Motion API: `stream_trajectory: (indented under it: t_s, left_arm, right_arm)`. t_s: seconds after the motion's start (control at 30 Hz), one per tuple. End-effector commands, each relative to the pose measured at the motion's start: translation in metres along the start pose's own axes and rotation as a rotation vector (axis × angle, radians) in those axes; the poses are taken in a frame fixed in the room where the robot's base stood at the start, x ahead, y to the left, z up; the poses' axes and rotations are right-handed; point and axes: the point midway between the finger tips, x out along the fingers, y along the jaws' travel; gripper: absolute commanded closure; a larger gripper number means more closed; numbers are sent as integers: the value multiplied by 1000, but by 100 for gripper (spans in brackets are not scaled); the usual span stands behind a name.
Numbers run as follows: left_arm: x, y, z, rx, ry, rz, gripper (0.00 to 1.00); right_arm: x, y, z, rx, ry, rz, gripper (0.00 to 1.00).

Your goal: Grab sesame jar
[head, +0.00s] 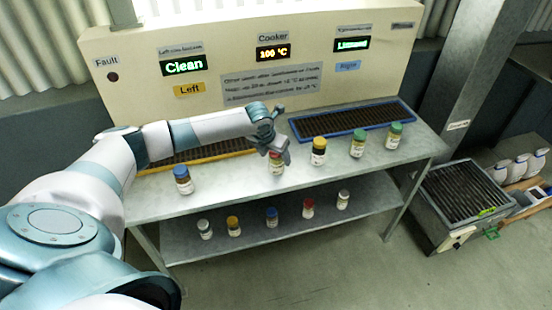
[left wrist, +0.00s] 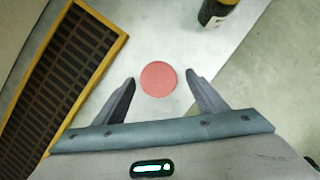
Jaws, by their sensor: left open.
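A jar with a red lid (head: 276,167) stands upright on the metal bench top, and its red lid (left wrist: 158,80) shows round in the left wrist view. My left gripper (head: 279,153) is over this jar, pointing down. In the left wrist view its open fingers lie on either side of the lid, with gaps to it. Other jars on the bench top are blue-lidded (head: 182,180), yellow-lidded (head: 319,152) and two green-lidded (head: 358,144) (head: 394,137). The labels are too small to read, so I cannot tell which is sesame. My right gripper is not in view.
A lower shelf (head: 180,247) holds several more jars. A blue-framed grate (head: 352,120) and a yellow-framed grate (head: 215,151) lie at the back of the bench. The cooker panel (head: 220,40) stands behind. The yellow-lidded jar is the near neighbour on the right.

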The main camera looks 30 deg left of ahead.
Motion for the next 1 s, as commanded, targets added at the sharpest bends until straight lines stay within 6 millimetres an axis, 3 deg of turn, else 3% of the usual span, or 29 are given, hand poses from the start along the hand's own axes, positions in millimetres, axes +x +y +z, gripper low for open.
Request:
stream_trajectory:
  t_s: [0.03,0.3,0.77,0.87,1.0]
  left_arm:
    - [3,0,1,-1,3,1,35]
    - [26,0,0,0,1,1,35]
    - [26,0,0,0,0,1,35]
    - [26,0,0,0,0,1,54]
    - [26,0,0,0,0,1,86]
  right_arm:
    - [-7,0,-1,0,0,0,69]
    - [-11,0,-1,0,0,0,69]
    - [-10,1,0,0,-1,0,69]
    - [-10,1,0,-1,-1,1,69]
    - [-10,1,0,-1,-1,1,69]
